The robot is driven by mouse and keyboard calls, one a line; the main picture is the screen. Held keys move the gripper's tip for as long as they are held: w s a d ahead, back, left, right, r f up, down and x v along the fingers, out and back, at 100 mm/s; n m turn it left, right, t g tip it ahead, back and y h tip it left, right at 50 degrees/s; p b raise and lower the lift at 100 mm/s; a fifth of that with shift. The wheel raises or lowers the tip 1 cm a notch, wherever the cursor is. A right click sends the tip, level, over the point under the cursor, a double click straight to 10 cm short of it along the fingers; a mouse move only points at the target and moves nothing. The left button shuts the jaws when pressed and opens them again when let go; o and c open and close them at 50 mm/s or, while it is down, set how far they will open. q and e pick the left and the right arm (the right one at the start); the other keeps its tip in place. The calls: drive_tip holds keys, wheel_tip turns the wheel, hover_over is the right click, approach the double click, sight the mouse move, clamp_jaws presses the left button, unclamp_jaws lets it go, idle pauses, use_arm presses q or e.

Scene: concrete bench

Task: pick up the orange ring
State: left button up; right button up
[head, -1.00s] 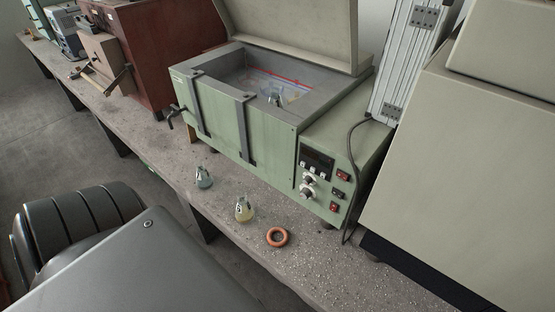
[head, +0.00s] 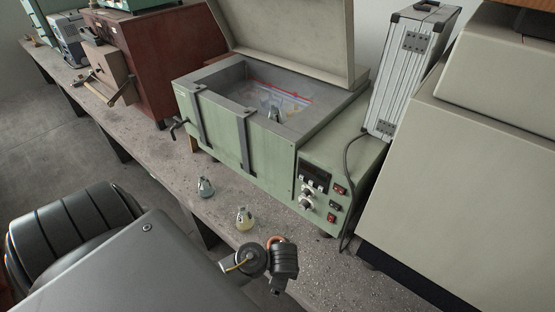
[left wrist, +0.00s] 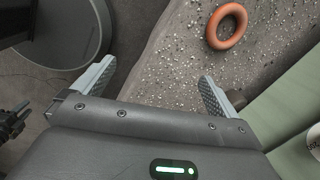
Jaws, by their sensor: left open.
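The orange ring (left wrist: 227,26) lies flat on the speckled concrete bench (left wrist: 175,75), near the top right of the left wrist view. In the head view only an orange arc of the ring (head: 272,240) shows behind a dark arm part, which hides the rest. My left gripper (left wrist: 156,72) is open and empty in the left wrist view. Its two grey ridged fingers stand wide apart, and the ring is beyond the right fingertip, apart from it. The left fingers cannot be made out in the head view. My right gripper is not identifiable in either view.
A yellow-liquid flask (head: 244,221) stands close left of the ring, with a teal-liquid flask (head: 205,188) farther left. A green bath with an open lid (head: 270,150) stands behind them. A silver case (head: 400,85) and beige machine (head: 470,170) are at right.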

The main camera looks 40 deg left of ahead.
use_arm(q)
drive_tip(key=w+a+r+m+y, duration=0.2)
drive_tip(key=w+a+m+y, duration=0.1)
drive_tip(key=w+a+m, duration=0.45)
drive_tip(key=shift+m, duration=0.45)
drive_tip(key=f+b, duration=0.1)
drive_tip(key=f, duration=0.1)
drive_tip(key=w+f+b, duration=0.1)
drive_tip(key=f, duration=0.2)
drive_tip(key=shift+f, duration=0.1)
drive_tip(key=shift+w+a+b+x, duration=0.1)
drive_tip(key=shift+b+x, duration=0.4)
drive_tip(key=shift+x, duration=0.9)
drive_tip(key=shift+w+a+b+x, duration=0.1)
drive_tip(key=shift+b+x, duration=0.35)
drive_tip(key=shift+x, duration=0.95)
drive_tip(key=shift+c, duration=1.2)
drive_tip(key=c, duration=0.9)
drive_tip(key=shift+r, duration=0.25)
